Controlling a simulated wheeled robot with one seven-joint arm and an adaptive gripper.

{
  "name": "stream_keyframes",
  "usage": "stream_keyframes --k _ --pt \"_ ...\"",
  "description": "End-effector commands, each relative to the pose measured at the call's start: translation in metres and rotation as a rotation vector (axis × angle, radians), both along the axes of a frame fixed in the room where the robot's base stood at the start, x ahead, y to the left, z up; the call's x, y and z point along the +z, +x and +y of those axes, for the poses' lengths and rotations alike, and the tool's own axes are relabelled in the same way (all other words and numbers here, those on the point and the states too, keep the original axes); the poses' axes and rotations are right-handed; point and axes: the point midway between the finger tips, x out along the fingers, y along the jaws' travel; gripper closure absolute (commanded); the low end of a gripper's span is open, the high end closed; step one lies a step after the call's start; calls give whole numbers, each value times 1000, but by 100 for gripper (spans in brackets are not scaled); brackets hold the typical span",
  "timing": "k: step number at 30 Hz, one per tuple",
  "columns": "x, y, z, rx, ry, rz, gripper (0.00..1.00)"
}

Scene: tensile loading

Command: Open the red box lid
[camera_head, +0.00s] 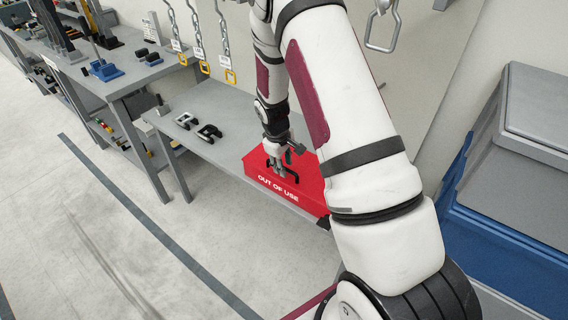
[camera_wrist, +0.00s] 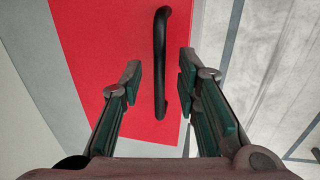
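The red box (camera_head: 302,187) marked "OUT OF USE" sits on the grey bench, partly hidden behind my arm. Its lid looks closed. A black handle (camera_wrist: 160,60) stands on the red lid (camera_wrist: 95,40) and runs up and down in the wrist view; it also shows in the head view (camera_head: 293,176). My gripper (camera_wrist: 158,85) is open, with one finger on each side of the handle's near part. Gaps show between the handle and both fingers. In the head view my gripper (camera_head: 278,168) is right over the lid at the handle.
The grey bench (camera_head: 222,139) holds dark shackles (camera_head: 209,133) left of the box. Chains with yellow links (camera_head: 204,66) hang behind it. A blue and grey container (camera_head: 520,190) stands at the right. The floor in front is clear.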

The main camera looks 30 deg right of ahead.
Motion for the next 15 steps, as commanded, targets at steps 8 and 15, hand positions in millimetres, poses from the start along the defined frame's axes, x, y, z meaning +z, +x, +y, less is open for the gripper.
stream_keyframes --k 8,15 --pt "-1 0 -1 -1 0 -1 70" --pt "-1 0 -1 0 0 0 100"
